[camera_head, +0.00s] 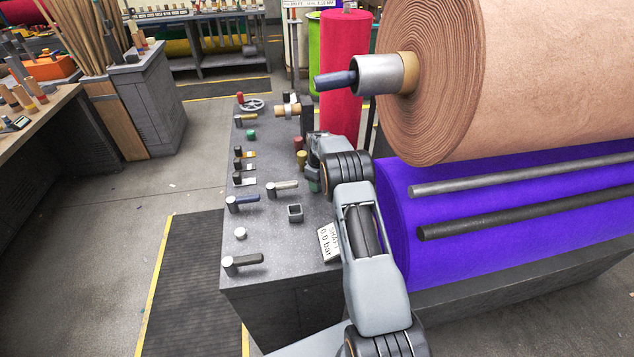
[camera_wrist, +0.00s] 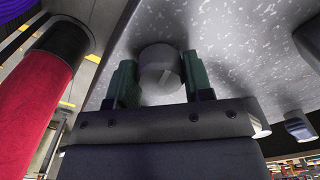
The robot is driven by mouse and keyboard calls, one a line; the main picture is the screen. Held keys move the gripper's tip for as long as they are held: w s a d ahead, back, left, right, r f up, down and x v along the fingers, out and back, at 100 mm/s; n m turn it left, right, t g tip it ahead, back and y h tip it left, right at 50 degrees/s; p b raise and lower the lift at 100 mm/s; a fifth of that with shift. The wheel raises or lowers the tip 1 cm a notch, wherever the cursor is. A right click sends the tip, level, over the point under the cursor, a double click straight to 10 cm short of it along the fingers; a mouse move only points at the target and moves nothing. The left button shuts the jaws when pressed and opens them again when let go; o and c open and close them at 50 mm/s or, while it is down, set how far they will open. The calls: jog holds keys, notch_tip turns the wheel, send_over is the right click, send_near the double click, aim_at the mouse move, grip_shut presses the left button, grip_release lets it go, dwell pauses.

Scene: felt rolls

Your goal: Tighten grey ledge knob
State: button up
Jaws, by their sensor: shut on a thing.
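A round grey knob (camera_wrist: 160,68) stands on the speckled grey ledge (camera_wrist: 225,30) in the wrist view. My gripper (camera_wrist: 159,62) has one dark green finger on each side of the knob and is shut on it. In the head view my gripper (camera_head: 315,182) reaches down to the right part of the grey ledge (camera_head: 270,235). The gripper and arm hide the held knob there.
A square socket (camera_head: 295,212) and a "SHAFT 0.0 bar" sign (camera_head: 329,243) are near my arm. A purple roll (camera_head: 450,205) and brown felt roll (camera_head: 520,70) crowd the right.

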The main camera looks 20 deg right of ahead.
jog(key=m+b, duration=0.1)
jog(key=m, duration=0.3)
jog(key=shift+f, duration=0.2)
jog(key=m, duration=0.3)
jog(key=shift+s+m, duration=0.1)
jog(key=shift+m, duration=0.3)
jog(key=o, duration=0.9)
jog(key=shift+o, duration=0.2)
jog(key=shift+r, duration=0.1)
jog(key=shift+r, duration=0.15)
jog(key=shift+r+p, duration=1.1)
jog(key=shift+r, duration=1.3)
